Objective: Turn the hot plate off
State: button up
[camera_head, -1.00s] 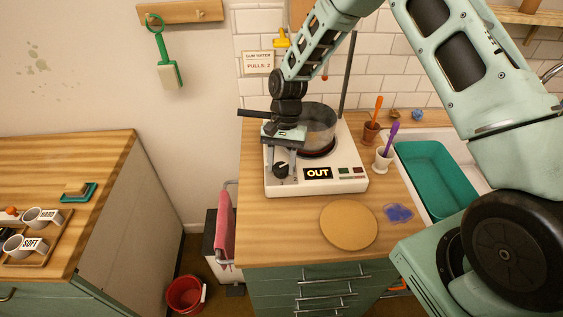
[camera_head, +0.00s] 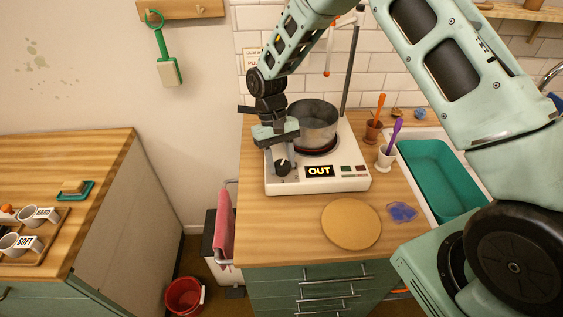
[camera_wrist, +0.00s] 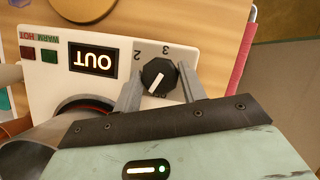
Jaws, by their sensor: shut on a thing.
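The hot plate (camera_head: 345,183) is a white box on the wooden counter, with a lit display (camera_head: 319,171) reading OUT. Its black dial knob (camera_head: 283,168) is on the front left. In the wrist view the knob (camera_wrist: 158,77) has a white pointer line, with the numbers 2 and 3 beside it. My gripper (camera_head: 281,158) reaches down over the front panel. In the wrist view my gripper (camera_wrist: 160,84) has one finger on each side of the knob and is shut on it. A metal pot (camera_head: 317,128) stands on the plate, above a dark red ring.
Two cups with orange and purple tools stand right of the plate, before a teal basin (camera_head: 440,180). A thin stand rod (camera_head: 350,70) rises behind the pot.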

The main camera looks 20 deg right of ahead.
jog(key=shift+w+a+n+t+h+b, duration=0.2)
jog(key=shift+n+h, duration=0.25)
jog(key=shift+n, duration=0.7)
jog(key=shift+s+d+n+t+h+b, duration=0.1)
jog(key=shift+n+h+b, duration=0.25)
jog(key=shift+n, duration=0.8)
jog(key=o, duration=1)
jog(key=shift+c, duration=0.2)
jog(key=b+v, duration=0.3)
jog(key=v, duration=1.4)
jog(key=shift+a+r+b, duration=0.2)
jog(key=shift+a+b, duration=0.05)
jog(key=shift+b, duration=0.15)
